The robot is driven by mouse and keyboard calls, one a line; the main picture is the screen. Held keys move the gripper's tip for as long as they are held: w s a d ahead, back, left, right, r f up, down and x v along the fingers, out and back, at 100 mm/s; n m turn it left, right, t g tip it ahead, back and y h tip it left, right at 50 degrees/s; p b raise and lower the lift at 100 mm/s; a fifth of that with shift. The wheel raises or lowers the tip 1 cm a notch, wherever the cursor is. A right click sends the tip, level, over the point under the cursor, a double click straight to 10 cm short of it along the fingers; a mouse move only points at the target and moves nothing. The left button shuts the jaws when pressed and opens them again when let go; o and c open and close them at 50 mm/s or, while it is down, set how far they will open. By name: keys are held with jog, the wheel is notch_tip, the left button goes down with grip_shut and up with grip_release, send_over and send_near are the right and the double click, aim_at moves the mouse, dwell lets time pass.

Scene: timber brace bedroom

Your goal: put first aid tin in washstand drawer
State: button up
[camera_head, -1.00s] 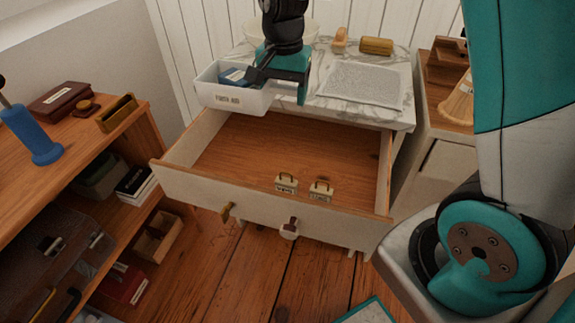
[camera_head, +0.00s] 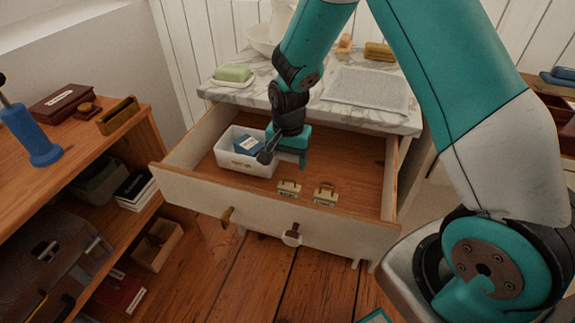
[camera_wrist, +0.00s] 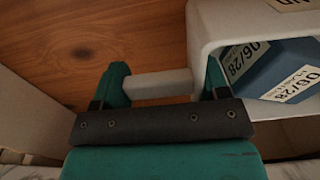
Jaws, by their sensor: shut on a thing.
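The first aid tin is a white open-topped box (camera_head: 232,158) with a label on its front and blue packs (camera_head: 248,145) inside. It is inside the open washstand drawer (camera_head: 205,190), toward the back left. I cannot tell if it touches the drawer floor. My gripper (camera_head: 286,157) is at the tin's right side. In the wrist view my gripper (camera_wrist: 160,84) is shut on a pale bar at the side of the tin (camera_wrist: 208,30); dated blue packs (camera_wrist: 285,75) show inside it.
The drawer floor to the right is clear. A wooden shelf (camera_head: 75,135) stands left.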

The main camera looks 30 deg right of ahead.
jog(key=shift+f, duration=1.05)
jog(key=shift+f, duration=0.2)
jog(key=o, duration=1.2)
jog(key=shift+c, duration=0.2)
jog(key=shift+r, duration=0.15)
